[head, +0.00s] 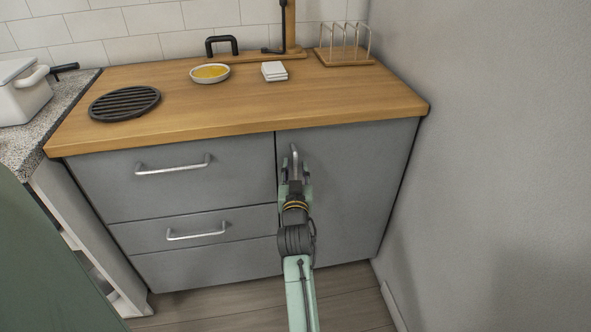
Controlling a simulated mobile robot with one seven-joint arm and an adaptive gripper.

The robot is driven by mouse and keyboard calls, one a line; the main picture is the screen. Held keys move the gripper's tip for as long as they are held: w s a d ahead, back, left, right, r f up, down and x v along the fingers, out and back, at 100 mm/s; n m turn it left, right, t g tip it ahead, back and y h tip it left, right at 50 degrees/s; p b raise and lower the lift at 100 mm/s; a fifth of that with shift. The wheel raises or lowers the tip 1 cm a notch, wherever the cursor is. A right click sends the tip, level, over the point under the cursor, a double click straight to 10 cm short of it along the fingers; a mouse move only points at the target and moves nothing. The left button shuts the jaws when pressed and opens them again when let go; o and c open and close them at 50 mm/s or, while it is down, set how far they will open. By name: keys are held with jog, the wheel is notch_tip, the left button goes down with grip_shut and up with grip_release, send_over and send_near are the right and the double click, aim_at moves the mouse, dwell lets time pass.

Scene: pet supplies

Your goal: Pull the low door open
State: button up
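The low door (348,185) is the grey cabinet front on the right, under the wooden worktop. It looks shut, flush with the drawer fronts. Its upright metal handle (293,154) is near the door's upper left edge. My gripper (295,170) is at the handle, with one finger on each side of it. The fingers look spread apart, with the handle's upper end showing beyond them. The handle's lower part is hidden behind my gripper, and I cannot tell whether a finger touches it.
Grey drawers with bar handles (172,166) are left of the door. A wall (480,150) stands close on the right. The worktop (250,107) holds a black trivet (125,103), a bowl (210,74) and a rack (345,58). Floor (345,295) in front is clear.

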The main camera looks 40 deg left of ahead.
jog(key=shift+c, duration=0.3)
grip_shut()
dwell(0.5)
